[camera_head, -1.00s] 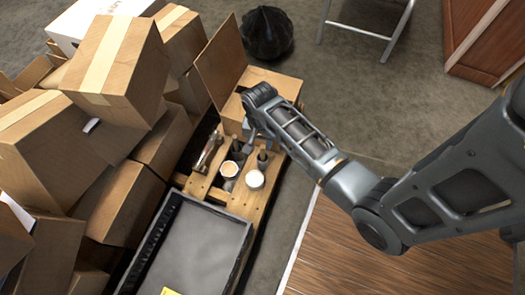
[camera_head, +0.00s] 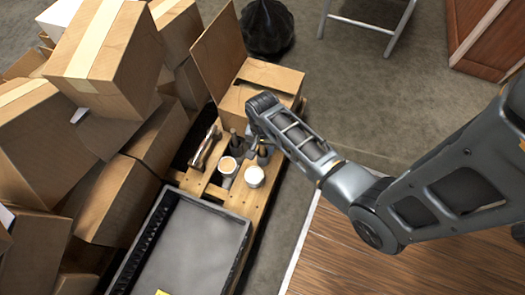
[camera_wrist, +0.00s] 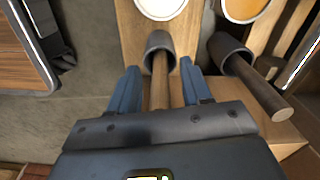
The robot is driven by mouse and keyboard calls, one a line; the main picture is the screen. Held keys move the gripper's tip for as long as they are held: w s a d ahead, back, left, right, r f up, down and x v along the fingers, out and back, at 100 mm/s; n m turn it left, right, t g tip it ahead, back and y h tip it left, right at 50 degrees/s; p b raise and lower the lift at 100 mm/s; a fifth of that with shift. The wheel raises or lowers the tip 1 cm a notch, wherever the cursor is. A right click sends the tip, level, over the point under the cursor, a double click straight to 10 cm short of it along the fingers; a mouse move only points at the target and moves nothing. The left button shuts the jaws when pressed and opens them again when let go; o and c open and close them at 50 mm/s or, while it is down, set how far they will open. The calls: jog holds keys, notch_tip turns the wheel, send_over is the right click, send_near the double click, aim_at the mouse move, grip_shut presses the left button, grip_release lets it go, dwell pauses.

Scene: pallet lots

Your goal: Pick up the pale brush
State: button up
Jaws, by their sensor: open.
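The pale brush (camera_wrist: 160,82) shows in the wrist view as a light wooden handle rising from a dark, round cup-like end (camera_wrist: 160,43). My gripper (camera_wrist: 158,74) is open, with one blue-grey finger on each side of the handle and visible gaps on both sides. A second, browner handle (camera_wrist: 268,98) rises from another dark round end to the right, outside the fingers. In the head view my gripper (camera_head: 254,140) is over the wooden pallet, and it partly hides the brushes. The brushes' lower ends are not clear.
A white-topped tub (camera_head: 254,177) and a tan-topped tub (camera_head: 228,166) stand close to the brushes. An open cardboard box (camera_head: 270,80) is behind. Stacked cartons (camera_head: 105,45) crowd the left. A grey tray (camera_head: 190,250) lies in front.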

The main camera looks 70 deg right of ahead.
jog(key=shift+c, duration=0.4)
grip_shut()
jog(key=shift+r, duration=0.1)
